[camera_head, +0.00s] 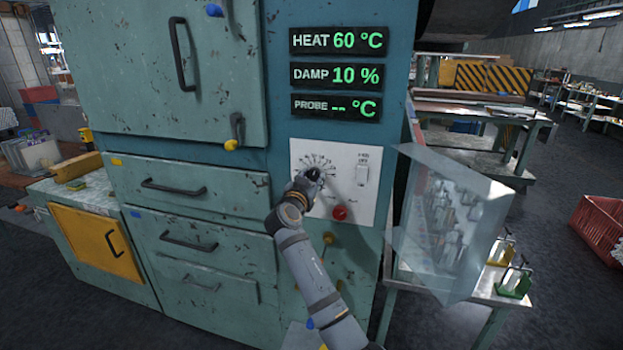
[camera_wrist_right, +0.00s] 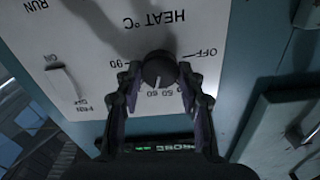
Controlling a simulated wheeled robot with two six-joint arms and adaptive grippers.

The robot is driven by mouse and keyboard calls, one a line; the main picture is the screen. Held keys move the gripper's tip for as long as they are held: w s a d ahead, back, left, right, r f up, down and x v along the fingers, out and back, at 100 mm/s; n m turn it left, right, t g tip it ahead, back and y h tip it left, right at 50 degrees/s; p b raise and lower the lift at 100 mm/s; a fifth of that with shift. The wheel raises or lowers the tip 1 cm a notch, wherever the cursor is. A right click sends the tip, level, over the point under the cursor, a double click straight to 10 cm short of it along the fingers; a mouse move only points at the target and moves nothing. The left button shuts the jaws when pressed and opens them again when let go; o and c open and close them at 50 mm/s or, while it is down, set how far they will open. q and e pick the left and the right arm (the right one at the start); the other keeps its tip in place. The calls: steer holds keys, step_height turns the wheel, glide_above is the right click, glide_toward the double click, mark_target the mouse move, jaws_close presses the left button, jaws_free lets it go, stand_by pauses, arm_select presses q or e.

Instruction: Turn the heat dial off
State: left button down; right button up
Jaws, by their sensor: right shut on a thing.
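The heat dial (camera_wrist_right: 159,69) is a round black knob on a white panel (camera_head: 345,190), with a printed scale around it. Its pale pointer mark is toward the 60 in the right wrist view; OFF is printed to one side. My right gripper (camera_head: 308,178) is at the dial, and its fingers (camera_wrist_right: 160,85) are shut on the knob from both sides. In the head view the gripper hides most of the dial. The heat display (camera_head: 338,41) reads 60 °C. My left gripper is not in view.
A switch (camera_head: 362,174) and a red button (camera_head: 340,213) share the panel with the dial. A clear pane (camera_head: 450,225) stands out at the right of the cabinet. Drawers with handles (camera_head: 174,187) lie to the left. Damp display (camera_head: 337,76) reads 10 %.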

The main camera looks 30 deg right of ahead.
steer(key=shift+n, duration=1.2)
steer(key=n, duration=0.2)
steer(key=shift+n, duration=0.4)
steer(key=n, duration=0.2)
steer(key=shift+n, duration=0.3)
steer(key=n+p, duration=0.1)
steer(key=n, duration=0.1)
steer(key=shift+n, duration=0.4)
steer(key=n+p, duration=0.1)
steer(key=n, duration=0.2)
steer(key=shift+r+n+p, duration=0.1)
steer(key=shift+n+p, duration=0.2)
steer(key=shift+p, duration=0.1)
steer(key=n+p, duration=0.1)
steer(key=n, duration=0.1)
steer(key=shift+n+p, duration=0.3)
steer(key=n+p, duration=0.3)
steer(key=n, duration=0.3)
steer(key=shift+p, duration=0.4)
